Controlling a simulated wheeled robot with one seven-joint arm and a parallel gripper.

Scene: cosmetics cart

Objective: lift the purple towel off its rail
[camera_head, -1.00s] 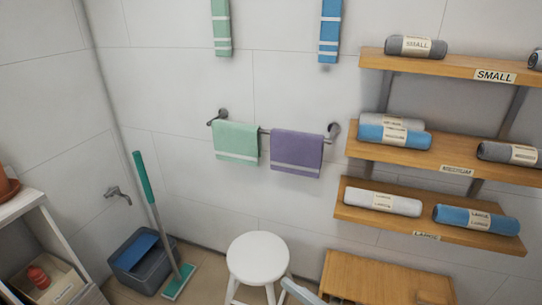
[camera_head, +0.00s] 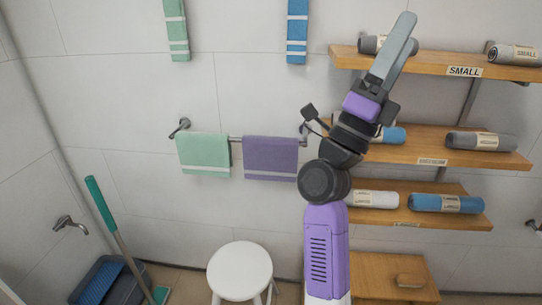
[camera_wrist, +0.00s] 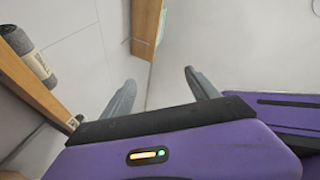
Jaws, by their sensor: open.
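The purple towel (camera_head: 270,157) hangs folded over the right part of a metal rail (camera_head: 236,139) on the tiled wall in the head view. A green towel (camera_head: 203,154) hangs to its left on the same rail. My gripper (camera_head: 406,36) is raised up and to the right of the purple towel, in front of the top shelf, pointing upward. In the wrist view its two grey fingers (camera_wrist: 157,90) stand apart with nothing between them. The purple towel is not in the wrist view. My arm covers the area near the rail's right end.
Wooden shelves (camera_head: 400,218) with rolled towels stand at the right, partly behind my arm. A white stool (camera_head: 240,270) is below the rail. A bucket (camera_head: 105,280) and green mop (camera_head: 103,205) are at the lower left. The wall before the purple towel is clear.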

